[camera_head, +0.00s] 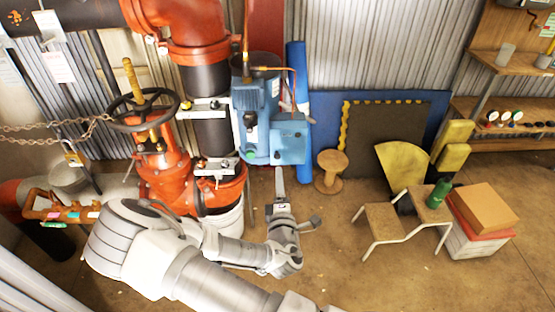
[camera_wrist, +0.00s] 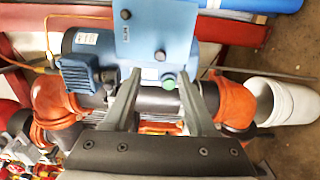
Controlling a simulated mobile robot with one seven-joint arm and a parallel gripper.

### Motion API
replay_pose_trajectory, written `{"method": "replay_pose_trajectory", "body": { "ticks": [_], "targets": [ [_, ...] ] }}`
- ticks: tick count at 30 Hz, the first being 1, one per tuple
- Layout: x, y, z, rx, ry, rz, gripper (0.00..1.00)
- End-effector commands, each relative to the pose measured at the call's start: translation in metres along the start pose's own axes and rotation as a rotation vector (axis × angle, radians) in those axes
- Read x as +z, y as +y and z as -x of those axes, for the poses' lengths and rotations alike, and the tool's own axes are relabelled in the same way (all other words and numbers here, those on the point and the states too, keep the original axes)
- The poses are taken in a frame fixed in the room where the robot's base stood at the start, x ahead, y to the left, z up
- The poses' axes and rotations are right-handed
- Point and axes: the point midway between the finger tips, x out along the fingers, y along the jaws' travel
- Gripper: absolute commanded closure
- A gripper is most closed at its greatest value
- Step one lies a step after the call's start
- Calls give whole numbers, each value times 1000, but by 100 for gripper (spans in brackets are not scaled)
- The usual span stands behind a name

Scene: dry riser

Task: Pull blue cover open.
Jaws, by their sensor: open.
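The blue cover (camera_head: 288,138) is the flat front of a light-blue box on the blue pump unit (camera_head: 248,100). In the wrist view the cover (camera_wrist: 150,30) fills the top middle, with small dark bolts and a label. It looks closed. My gripper (camera_head: 279,172) is just below the box in the head view. In the wrist view my gripper (camera_wrist: 158,82) is open and empty, its fingertips near the lower edge. I cannot tell whether they touch it.
Red pipework and a valve handwheel (camera_head: 144,109) stand left of the pump. A white bucket (camera_head: 222,222) is below it. A wooden spool (camera_head: 331,170), a blue roll (camera_head: 298,75) and a small bench (camera_head: 385,222) are to the right. Some floor between them is clear.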

Motion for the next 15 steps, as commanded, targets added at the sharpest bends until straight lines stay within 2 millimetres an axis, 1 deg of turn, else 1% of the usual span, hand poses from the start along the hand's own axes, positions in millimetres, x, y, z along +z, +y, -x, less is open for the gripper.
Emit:
{"method": "replay_pose_trajectory", "body": {
  "ticks": [1, 6, 10, 15],
  "targets": [
    [0, 1, -12, 3, 0, -2, 43],
    [1, 0, -48, 2, -1, -1, 43],
    [1, 0, -69, 2, -1, -1, 43],
    [0, 0, -84, 0, 0, -1, 43]
  ]
}}
